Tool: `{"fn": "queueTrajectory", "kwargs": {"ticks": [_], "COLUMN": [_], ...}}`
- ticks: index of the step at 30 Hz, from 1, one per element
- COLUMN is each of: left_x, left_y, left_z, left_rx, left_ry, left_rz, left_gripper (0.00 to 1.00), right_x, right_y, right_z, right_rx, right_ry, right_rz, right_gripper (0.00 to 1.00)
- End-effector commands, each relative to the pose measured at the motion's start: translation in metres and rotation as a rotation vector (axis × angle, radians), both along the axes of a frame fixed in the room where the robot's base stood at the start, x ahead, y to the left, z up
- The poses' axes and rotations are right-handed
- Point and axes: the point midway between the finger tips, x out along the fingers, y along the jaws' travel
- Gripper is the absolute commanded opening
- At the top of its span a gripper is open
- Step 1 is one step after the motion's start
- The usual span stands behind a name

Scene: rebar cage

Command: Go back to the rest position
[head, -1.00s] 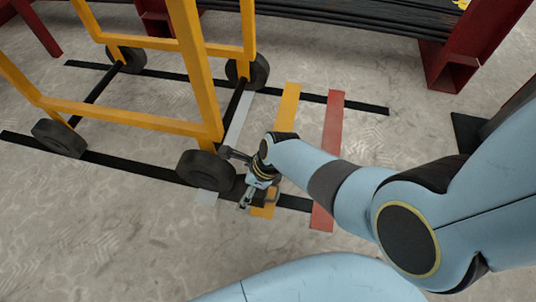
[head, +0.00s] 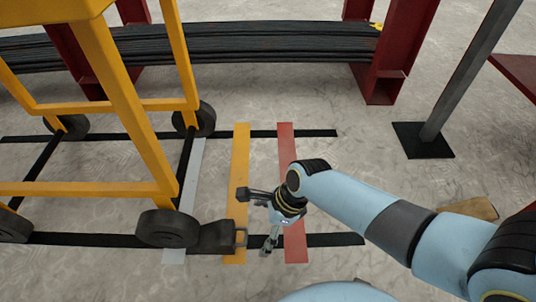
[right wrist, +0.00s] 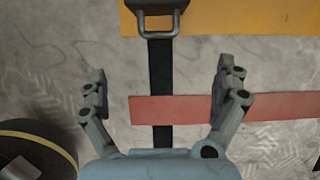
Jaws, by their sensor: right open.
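My right gripper (head: 258,222) is open and empty, above the floor beside the yellow cart (head: 125,95). In the right wrist view its two fingers (right wrist: 160,88) are spread apart, with floor, a black strip and the red strip between them. A dark wedge-like block with a metal handle (head: 218,237) lies against the cart's near right wheel (head: 168,228). The handle also shows in the right wrist view (right wrist: 158,18), beyond the fingertips and apart from them. My left gripper is not in view.
Yellow (head: 238,190), red (head: 290,185) and grey strips cross black floor strips right of the cart. Long dark bars (head: 250,42) lie on red supports (head: 385,60) at the back. A grey post (head: 465,80) stands at the right.

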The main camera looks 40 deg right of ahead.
Motion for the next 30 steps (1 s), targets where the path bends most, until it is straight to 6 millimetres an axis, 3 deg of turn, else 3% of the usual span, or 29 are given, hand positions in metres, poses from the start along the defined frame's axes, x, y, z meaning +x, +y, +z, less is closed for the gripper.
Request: {"fn": "queueTrajectory", "kwargs": {"ticks": [11, 14, 17, 18, 20, 23, 26, 30], "left_x": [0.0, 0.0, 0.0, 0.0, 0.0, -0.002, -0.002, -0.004], "left_y": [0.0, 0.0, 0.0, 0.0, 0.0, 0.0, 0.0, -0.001], "left_z": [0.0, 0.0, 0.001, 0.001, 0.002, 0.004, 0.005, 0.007], "left_rx": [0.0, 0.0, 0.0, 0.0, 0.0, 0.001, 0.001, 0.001], "left_ry": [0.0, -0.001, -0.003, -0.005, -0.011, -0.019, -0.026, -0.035], "left_rz": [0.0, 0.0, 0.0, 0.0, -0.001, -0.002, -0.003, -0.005], "left_gripper": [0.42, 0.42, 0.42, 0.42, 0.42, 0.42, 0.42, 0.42], "right_x": [-0.006, -0.022, -0.057, -0.066, -0.053, -0.016, 0.017, 0.05], "right_y": [-0.007, -0.008, -0.01, -0.016, -0.029, -0.047, -0.059, -0.066], "right_z": [0.0, -0.006, -0.01, -0.003, 0.018, 0.068, 0.129, 0.237], "right_rx": [0.001, 0.0, -0.007, -0.032, -0.107, -0.27, -0.457, -0.79], "right_ry": [0.002, 0.025, 0.061, 0.034, -0.118, -0.418, -0.697, -1.081], "right_rz": [0.0, 0.0, 0.004, 0.012, 0.053, 0.179, 0.306, 0.471], "right_gripper": [0.99, 0.99, 0.99, 0.99, 0.99, 0.99, 0.99, 0.99]}}
